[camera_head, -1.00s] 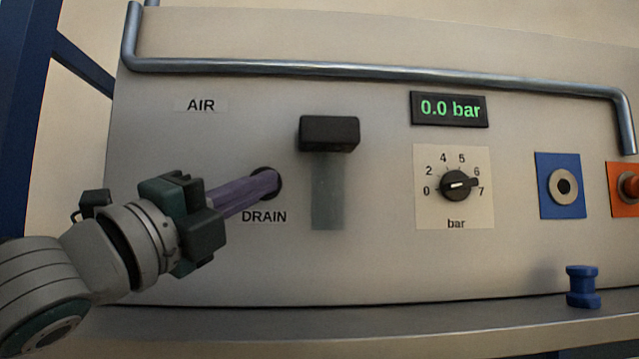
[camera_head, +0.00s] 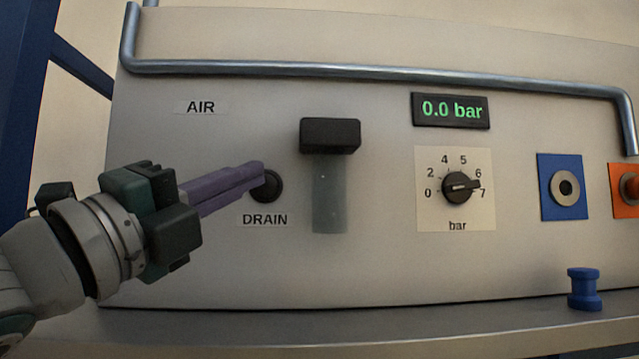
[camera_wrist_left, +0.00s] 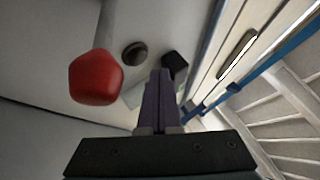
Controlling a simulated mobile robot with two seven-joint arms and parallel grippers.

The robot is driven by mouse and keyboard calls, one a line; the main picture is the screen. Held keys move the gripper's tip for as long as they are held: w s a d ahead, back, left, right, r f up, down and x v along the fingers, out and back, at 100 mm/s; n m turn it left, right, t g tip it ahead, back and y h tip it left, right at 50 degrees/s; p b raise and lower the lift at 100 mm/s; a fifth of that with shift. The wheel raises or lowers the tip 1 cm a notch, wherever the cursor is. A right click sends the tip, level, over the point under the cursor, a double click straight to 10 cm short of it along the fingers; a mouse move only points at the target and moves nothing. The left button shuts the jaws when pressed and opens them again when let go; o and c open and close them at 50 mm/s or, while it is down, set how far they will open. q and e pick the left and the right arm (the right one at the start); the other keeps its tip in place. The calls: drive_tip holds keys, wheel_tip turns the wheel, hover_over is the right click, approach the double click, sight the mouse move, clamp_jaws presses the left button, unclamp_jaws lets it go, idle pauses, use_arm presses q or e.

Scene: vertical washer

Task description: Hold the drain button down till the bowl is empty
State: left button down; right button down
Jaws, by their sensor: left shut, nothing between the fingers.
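The round black drain button (camera_head: 268,187) is on the panel above the DRAIN label, and the left wrist view shows a round black button (camera_wrist_left: 134,53) too. My left gripper (camera_head: 258,170) is shut and empty. Its purple fingers overlap the button's upper left edge in the head view, but in the left wrist view the fingertips (camera_wrist_left: 160,74) are apart from the button. The translucent bowl (camera_head: 330,200) hangs below a black block (camera_head: 330,134), right of the button. I cannot make out a clear liquid level in it. My right gripper is not in view.
A metal rail (camera_head: 350,72) runs across the panel top. The display (camera_head: 450,110) reads 0.0 bar, above a pressure dial (camera_head: 459,187). A blue-plated port (camera_head: 564,187) is at right. A blue spool-like part (camera_head: 584,288) stands on the ledge. A red knob (camera_wrist_left: 95,78) shows in the wrist view.

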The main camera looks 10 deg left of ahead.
use_arm(q)
drive_tip(key=shift+s+d, duration=0.25)
drive_tip(key=shift+s, duration=0.5)
drive_tip(key=shift+s+d, duration=0.25)
drive_tip(key=shift+s, duration=0.5)
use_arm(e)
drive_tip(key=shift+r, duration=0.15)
